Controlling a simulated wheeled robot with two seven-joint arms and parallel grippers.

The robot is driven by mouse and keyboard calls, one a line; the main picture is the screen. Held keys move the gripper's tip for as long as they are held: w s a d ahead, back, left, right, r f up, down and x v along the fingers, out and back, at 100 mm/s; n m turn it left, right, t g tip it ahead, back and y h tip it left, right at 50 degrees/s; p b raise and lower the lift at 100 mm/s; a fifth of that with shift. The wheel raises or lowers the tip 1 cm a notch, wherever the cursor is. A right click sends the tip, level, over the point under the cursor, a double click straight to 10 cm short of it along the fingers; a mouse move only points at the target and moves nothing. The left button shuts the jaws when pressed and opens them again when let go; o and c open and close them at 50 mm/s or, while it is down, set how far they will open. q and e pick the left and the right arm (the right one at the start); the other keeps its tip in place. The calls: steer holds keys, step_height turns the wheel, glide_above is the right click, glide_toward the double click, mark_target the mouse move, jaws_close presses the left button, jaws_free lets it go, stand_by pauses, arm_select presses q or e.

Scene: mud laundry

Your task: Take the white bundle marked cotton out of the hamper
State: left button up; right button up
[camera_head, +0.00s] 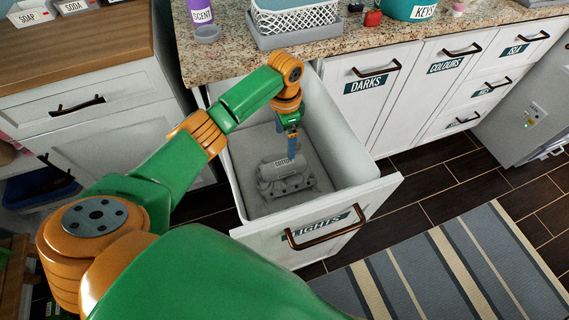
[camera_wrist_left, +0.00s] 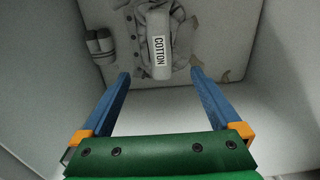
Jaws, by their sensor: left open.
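The white bundle marked cotton (camera_head: 276,170) lies on greyish-white clothes at the bottom of the open hamper drawer labelled LIGHTS (camera_head: 354,190). In the left wrist view the bundle (camera_wrist_left: 158,30) stands out as a pale roll with a COTTON label. My left gripper (camera_head: 292,150) reaches down inside the hamper, above the bundle. In the wrist view its two blue fingers (camera_wrist_left: 158,75) are wide apart and empty, with the bundle's near end between and beyond the tips. I cannot tell the exact height gap. My right gripper is not in view.
Hamper walls surround the gripper. A folded garment (camera_wrist_left: 153,50) lies under the bundle, with rolled socks (camera_wrist_left: 100,46) beside it. The countertop (camera_head: 235,62) overhangs behind, carrying a white basket (camera_head: 294,18). A striped rug (camera_head: 450,265) lies on the floor at right.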

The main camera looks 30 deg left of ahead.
arm_select(q)
steer(key=b, duration=0.4)
glide_above(284, 162)
step_height(284, 162, down, 7)
steer(key=shift+w+d+r, duration=0.1)
steer(key=shift+r, duration=0.1)
step_height(284, 162, down, 6)
steer(key=shift+f+b, duration=0.25)
steer(key=shift+b, duration=0.4)
jaws_close()
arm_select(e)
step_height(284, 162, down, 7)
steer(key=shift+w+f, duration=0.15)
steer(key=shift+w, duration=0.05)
